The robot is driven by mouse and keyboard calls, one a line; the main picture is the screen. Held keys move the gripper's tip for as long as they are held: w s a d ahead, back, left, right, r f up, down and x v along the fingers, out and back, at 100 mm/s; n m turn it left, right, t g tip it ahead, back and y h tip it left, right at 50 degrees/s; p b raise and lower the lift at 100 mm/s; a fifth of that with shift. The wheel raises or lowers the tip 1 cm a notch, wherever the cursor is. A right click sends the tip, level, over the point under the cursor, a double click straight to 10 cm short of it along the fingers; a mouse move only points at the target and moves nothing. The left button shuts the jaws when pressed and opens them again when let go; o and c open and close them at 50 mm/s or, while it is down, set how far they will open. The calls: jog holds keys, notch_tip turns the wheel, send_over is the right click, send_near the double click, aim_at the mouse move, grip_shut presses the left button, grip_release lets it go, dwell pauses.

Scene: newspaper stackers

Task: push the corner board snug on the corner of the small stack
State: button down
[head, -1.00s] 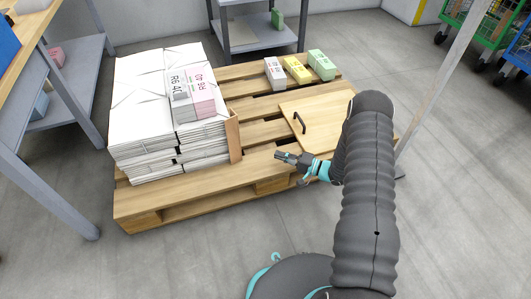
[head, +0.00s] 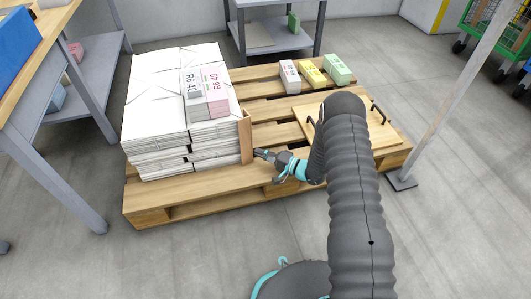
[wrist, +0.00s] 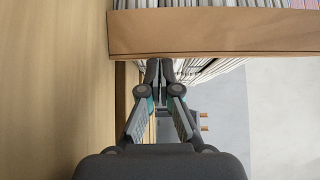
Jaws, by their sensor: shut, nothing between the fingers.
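The brown corner board (head: 246,138) stands upright at the front right corner of the white newspaper stack (head: 160,110) on the pallet. In the wrist view the board (wrist: 215,33) is a wide brown strip across the top, with paper edges (wrist: 208,66) showing below it. My gripper (head: 258,153) is shut and empty, just right of the board's lower part. In the wrist view the fingertips (wrist: 160,65) meet the board's edge; I cannot tell whether they touch it. Any gap between board and stack is hidden.
The wooden pallet (head: 190,197) carries the stack. A flat board with handles (head: 385,130) lies on its right side. Grey, yellow and green bundles (head: 312,73) sit at its back. A pink-labelled bundle (head: 212,92) lies on the stack. A post (head: 440,110) stands at right.

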jog(key=shift+s+a, duration=0.2)
jog(key=shift+a, duration=0.3)
jog(key=shift+s+a, duration=0.15)
jog(key=shift+a, duration=0.3)
jog(key=shift+a+r, duration=0.1)
jog(key=shift+a, duration=0.1)
jog(key=shift+w+d, duration=0.1)
jog(key=shift+d, duration=0.1)
jog(key=shift+w+d, duration=0.15)
jog(key=shift+d, duration=0.1)
jog(key=d, duration=0.4)
jog(key=shift+w+d, duration=0.2)
jog(key=shift+d, duration=0.2)
jog(key=v, duration=0.7)
jog(key=shift+s+d, duration=0.2)
jog(key=shift+s, duration=0.1)
jog(key=shift+s+d, duration=0.35)
jog(key=shift+d, duration=0.2)
